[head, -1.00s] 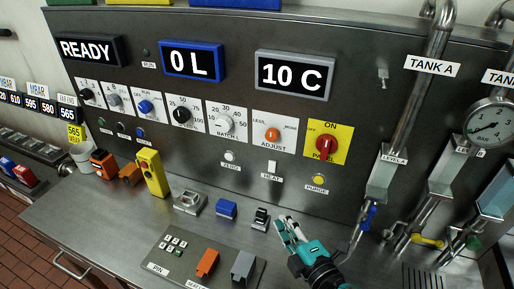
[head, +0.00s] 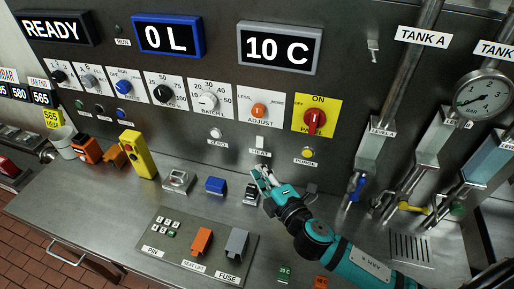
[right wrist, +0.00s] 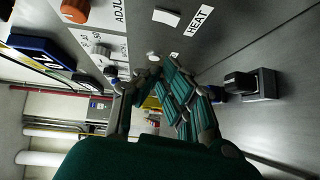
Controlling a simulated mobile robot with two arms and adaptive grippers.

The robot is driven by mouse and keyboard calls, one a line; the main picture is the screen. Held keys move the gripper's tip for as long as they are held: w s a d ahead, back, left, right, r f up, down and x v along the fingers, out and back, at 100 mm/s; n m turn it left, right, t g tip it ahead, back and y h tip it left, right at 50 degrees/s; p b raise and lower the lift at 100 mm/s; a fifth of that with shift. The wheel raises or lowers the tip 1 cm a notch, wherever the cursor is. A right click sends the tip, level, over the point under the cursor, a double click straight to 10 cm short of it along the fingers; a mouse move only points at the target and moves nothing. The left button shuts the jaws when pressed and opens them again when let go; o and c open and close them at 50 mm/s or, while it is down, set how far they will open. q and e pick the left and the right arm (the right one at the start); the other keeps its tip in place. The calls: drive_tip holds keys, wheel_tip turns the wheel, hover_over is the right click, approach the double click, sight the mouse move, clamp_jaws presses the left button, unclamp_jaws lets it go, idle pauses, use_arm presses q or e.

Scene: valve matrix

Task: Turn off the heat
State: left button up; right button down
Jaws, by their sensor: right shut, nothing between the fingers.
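The white HEAT switch (head: 260,142) is on the upright steel panel, above its HEAT label (head: 260,154). In the right wrist view a white switch (right wrist: 166,17) shows beside the HEAT label (right wrist: 197,20). My right gripper (head: 263,172) is shut and empty, a little below the HEAT label in the head view. Its teal fingers also show in the right wrist view (right wrist: 165,85). I cannot tell whether a fingertip touches the panel. The display (head: 279,47) reads 10 C. My left gripper is not in view.
The orange ADJUST knob (head: 259,110) and red panel switch (head: 314,119) are above, with the yellow PURGE button (head: 307,153) to the right. A small black-and-grey device (head: 251,193) stands close to my right gripper. The front left of the counter (head: 75,215) is clear.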

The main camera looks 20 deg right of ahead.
sight(260, 142)
drive_tip(key=w, duration=0.3)
drive_tip(key=w+d+f, duration=0.1)
drive_tip(key=w, duration=0.1)
drive_tip(key=w+f, duration=0.1)
drive_tip(key=w, duration=0.2)
drive_tip(key=shift+w+d+b, duration=0.2)
drive_tip(key=shift+w+b, duration=0.15)
drive_tip(key=shift+b, duration=0.05)
drive_tip(key=shift+r+p, duration=0.4)
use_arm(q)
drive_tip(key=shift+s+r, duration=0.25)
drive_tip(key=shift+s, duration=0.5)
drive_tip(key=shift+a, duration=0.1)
